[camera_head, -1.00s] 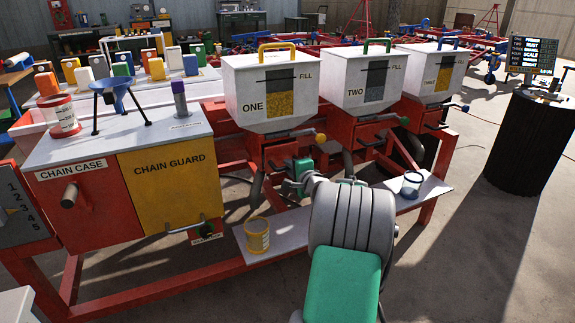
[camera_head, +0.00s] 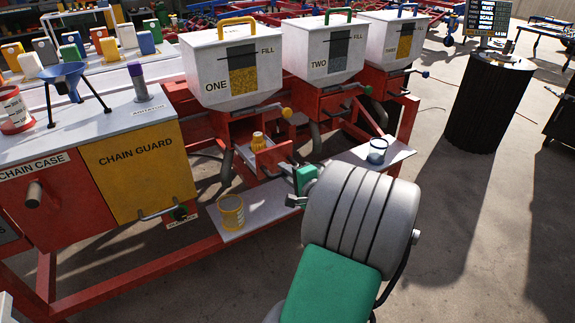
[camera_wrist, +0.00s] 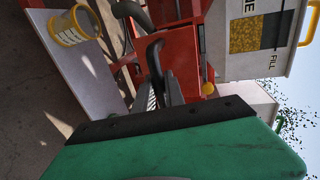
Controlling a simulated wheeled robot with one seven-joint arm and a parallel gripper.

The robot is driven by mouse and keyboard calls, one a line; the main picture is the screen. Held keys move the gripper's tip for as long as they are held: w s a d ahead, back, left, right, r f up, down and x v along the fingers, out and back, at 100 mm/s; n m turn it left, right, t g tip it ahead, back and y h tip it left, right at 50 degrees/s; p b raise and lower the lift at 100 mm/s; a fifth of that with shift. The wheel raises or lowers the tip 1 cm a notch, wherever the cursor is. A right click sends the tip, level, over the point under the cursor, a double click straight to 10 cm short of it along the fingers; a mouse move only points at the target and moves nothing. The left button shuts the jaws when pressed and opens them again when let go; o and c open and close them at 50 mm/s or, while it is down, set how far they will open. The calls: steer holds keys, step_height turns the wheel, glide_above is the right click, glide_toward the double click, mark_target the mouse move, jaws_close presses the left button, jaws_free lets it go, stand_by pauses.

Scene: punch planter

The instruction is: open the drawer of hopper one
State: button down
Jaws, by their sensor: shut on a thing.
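Hopper one (camera_head: 232,72) is a white box marked ONE with a yellow lid handle. Its red drawer (camera_head: 274,158) stands pulled out below it, with a yellow ribbed piece (camera_head: 258,141) showing inside. My gripper (camera_head: 292,176) is at the drawer's front, and its fingertips are partly hidden in the head view. In the wrist view my gripper (camera_wrist: 160,92) is shut on the dark drawer handle (camera_wrist: 154,58) in front of the red drawer face (camera_wrist: 180,62). The hopper shows at the upper right there (camera_wrist: 250,38).
Hopper two (camera_head: 322,52) and hopper three (camera_head: 392,38) stand to the right. The chain guard (camera_head: 150,170) is at left.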

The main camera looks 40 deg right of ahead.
steer(key=shift+s, duration=0.1)
steer(key=c, duration=1.4)
jaws_free()
steer(key=p+v, duration=0.2)
steer(key=v, duration=0.5)
steer(key=shift+s, duration=0.4)
steer(key=shift+a, duration=0.1)
